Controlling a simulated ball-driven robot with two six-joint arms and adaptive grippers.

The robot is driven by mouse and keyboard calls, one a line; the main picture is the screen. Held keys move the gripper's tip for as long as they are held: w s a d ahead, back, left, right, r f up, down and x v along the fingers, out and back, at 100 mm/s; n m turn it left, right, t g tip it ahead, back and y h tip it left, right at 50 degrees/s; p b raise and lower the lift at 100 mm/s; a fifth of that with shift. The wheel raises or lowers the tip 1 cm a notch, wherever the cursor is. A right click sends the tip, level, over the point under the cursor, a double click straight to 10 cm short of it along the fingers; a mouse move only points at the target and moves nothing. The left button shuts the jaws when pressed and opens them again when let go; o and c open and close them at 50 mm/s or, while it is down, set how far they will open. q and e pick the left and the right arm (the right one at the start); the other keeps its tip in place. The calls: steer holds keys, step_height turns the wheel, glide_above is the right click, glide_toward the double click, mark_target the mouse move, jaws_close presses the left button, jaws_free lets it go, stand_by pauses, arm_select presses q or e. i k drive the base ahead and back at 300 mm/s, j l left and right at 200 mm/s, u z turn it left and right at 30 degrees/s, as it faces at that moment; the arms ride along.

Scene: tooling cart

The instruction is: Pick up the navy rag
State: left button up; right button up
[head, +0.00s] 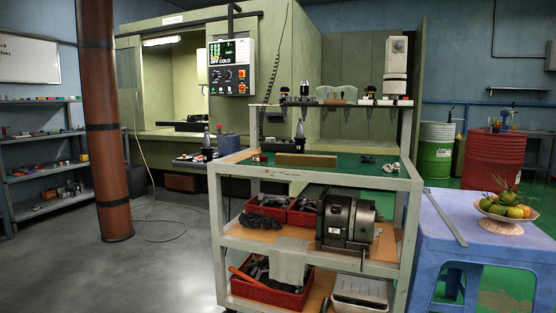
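I cannot make out a clearly navy rag. A dark, crumpled, cloth-like heap (260,222) lies in the left red bin on the cart's middle shelf; its colour looks near black, so I cannot tell if it is the rag. A grey cloth (290,262) hangs from the middle shelf's front edge, in front of the lower red bin. Small crumpled light pieces (391,167) lie at the right of the green cart top (345,172). Neither of my grippers is in view.
The tooling cart (300,245) stands in the middle, with a grey machine part (346,222) on its middle shelf. A blue table (450,222) with a fruit bowl (505,212) stands right. A brown pillar (102,120) stands left. The grey floor (165,270) left of the cart is clear.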

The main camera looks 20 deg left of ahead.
mark_target(371, 160)
steer(key=i+j+z, duration=0.25)
steer(key=i, duration=0.25)
steer(key=i+j+z, duration=0.25)
steer(key=i, duration=0.25)
